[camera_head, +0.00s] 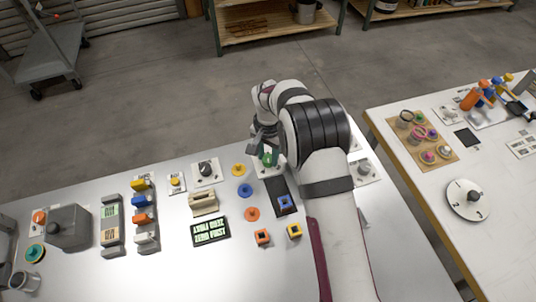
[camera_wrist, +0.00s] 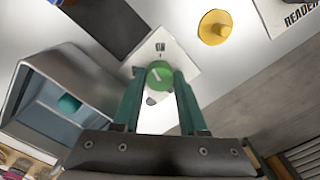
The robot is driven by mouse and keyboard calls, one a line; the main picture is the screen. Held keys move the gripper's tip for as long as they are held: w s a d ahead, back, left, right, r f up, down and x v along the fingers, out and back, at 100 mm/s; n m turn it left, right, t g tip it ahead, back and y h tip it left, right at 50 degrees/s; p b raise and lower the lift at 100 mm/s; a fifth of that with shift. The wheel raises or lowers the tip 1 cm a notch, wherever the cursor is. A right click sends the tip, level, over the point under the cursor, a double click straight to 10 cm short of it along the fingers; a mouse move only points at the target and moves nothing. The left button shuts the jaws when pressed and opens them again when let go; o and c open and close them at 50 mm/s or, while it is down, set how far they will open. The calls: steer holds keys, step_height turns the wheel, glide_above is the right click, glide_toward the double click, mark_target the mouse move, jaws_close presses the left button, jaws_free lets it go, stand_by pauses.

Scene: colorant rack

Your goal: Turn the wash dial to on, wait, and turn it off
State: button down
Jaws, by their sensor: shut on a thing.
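The wash dial (camera_wrist: 158,74) is a round green knob with a white pointer line, on a white plate (camera_wrist: 182,50) marked ON. My gripper (camera_wrist: 158,80) has a green finger on each side of the knob and is shut on it. The pointer line looks slanted, and I cannot tell its exact setting. In the head view my gripper (camera_head: 266,156) is down at the far edge of the table, with green showing at its tips. My arm hides part of the plate there.
A grey open-fronted box (camera_wrist: 68,88) stands close left of the dial in the wrist view. A dark mat (camera_wrist: 108,22) and a yellow knobbed disc (camera_wrist: 215,27) lie nearby. In the head view, a beige block (camera_head: 204,203) and black sign (camera_head: 210,233) are left of my arm.

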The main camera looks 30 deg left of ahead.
mark_target(268, 158)
steer(key=m, duration=0.5)
steer(key=shift+m, duration=0.6)
steer(key=shift+c, duration=2.2)
jaws_free()
step_height(268, 158, up, 16)
